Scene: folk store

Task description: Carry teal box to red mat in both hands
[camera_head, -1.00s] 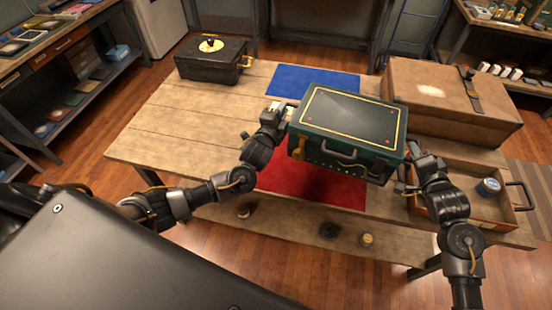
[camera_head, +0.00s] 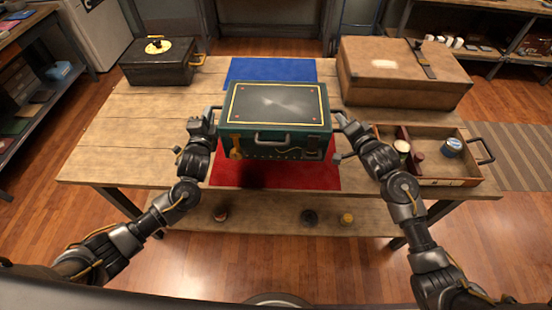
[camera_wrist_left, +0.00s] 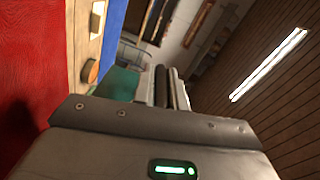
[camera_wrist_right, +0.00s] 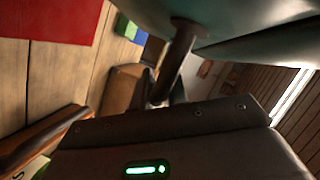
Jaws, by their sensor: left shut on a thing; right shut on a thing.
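The teal box (camera_head: 283,142), dark on top with a yellow border line and a front handle, is held between my two grippers. It hangs over the red mat (camera_head: 310,178); a shadow on the mat suggests a gap under it. My left gripper (camera_head: 212,115) is shut at the box's left side, and my right gripper (camera_head: 341,121) is shut at its right side. The finger contacts are mostly hidden. In the left wrist view a teal part (camera_wrist_left: 118,84) shows beyond the wrist. The right wrist view shows a side handle (camera_wrist_right: 176,60) between the fingers.
A blue mat (camera_head: 270,69) lies behind the box. A black case (camera_head: 155,70) stands at the back left, a brown case (camera_head: 395,80) at the back right. An open wooden tray (camera_head: 460,182) with cans is at the right. The table's left part is clear.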

